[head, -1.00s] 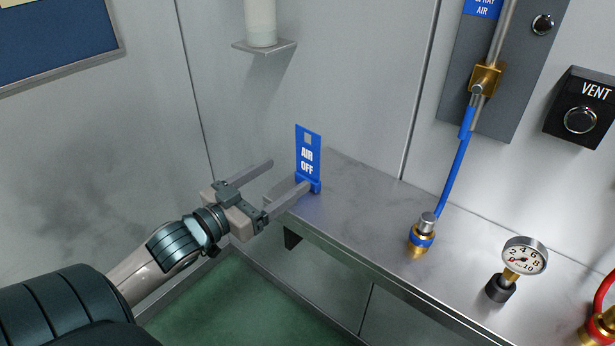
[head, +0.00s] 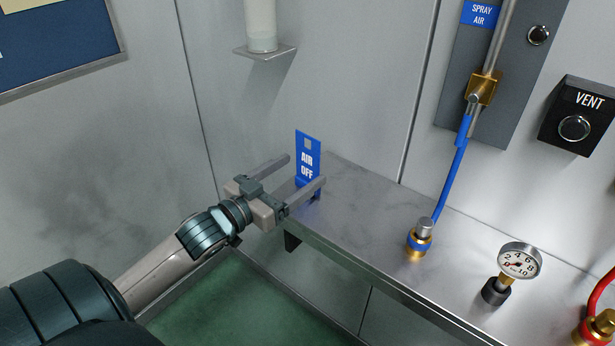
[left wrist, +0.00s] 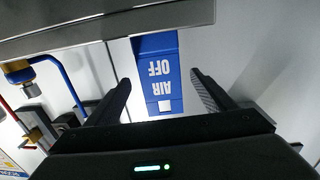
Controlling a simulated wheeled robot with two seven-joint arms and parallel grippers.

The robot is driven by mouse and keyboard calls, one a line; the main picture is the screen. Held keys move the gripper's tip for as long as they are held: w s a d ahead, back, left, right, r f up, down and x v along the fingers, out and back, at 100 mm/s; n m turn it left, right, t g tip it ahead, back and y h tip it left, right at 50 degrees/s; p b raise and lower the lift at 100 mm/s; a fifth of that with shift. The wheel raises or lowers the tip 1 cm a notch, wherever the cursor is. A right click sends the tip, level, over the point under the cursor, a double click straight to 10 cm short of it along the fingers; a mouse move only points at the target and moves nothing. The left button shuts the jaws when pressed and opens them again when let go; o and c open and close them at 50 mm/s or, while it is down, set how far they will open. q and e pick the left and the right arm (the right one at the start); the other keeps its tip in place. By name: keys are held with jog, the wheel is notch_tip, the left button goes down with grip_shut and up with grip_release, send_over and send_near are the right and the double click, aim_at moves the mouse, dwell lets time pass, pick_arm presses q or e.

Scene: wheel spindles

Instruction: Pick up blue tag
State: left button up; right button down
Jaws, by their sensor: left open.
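The blue tag (head: 308,153) with "AIR OFF" in white stands upright at the left end of the metal shelf. In the head view my left gripper (head: 305,168) is open, with one finger on each side of the tag and its near finger hiding part of the tag's lower portion. In the left wrist view the tag (left wrist: 159,75) appears upside down between the two open fingers (left wrist: 160,86). My right gripper is not in view.
The metal shelf (head: 375,216) runs to the lower right. On it stand a brass fitting with a blue hose (head: 452,185) and a pressure gauge (head: 519,261). A black VENT box (head: 577,116) is on the wall. A small bracket (head: 265,49) holds a white cylinder above.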

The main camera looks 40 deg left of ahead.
aim_at(307, 167)
pick_arm(q)
jog(key=w+p, duration=0.1)
jog(key=w, duration=0.2)
jog(key=shift+d, duration=0.2)
jog(key=shift+w+f, duration=0.2)
jog(key=shift+w, duration=0.2)
jog(key=c, duration=1.3)
jog(key=shift+r, duration=0.1)
